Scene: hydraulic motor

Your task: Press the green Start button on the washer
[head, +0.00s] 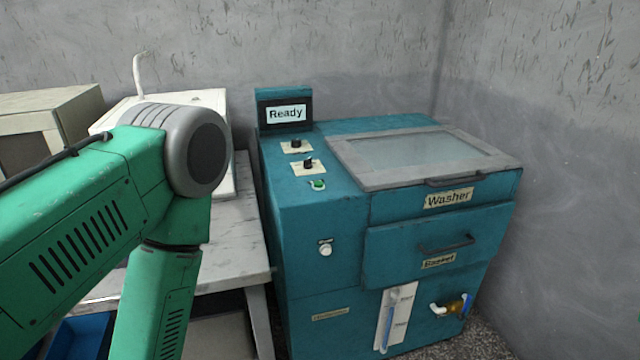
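The teal washer (300,215) stands on the floor at the centre right, with a "Washer" label on its front. Its green Start button (318,184) is on the left part of the top, in front of two black knobs (308,162). The small display (286,113) at the back reads "Ready". The glass lid (425,155) is closed. My green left arm comes in from the left and bends down at its elbow, left of the washer; its gripper is out of the frame. My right arm and gripper are not in view.
A grey table (230,255) stands left of the washer, with a white machine (215,100) and a beige box (50,115) on it. A blue bin (80,338) is at the lower left. Concrete walls close the back and right. The space above the washer is free.

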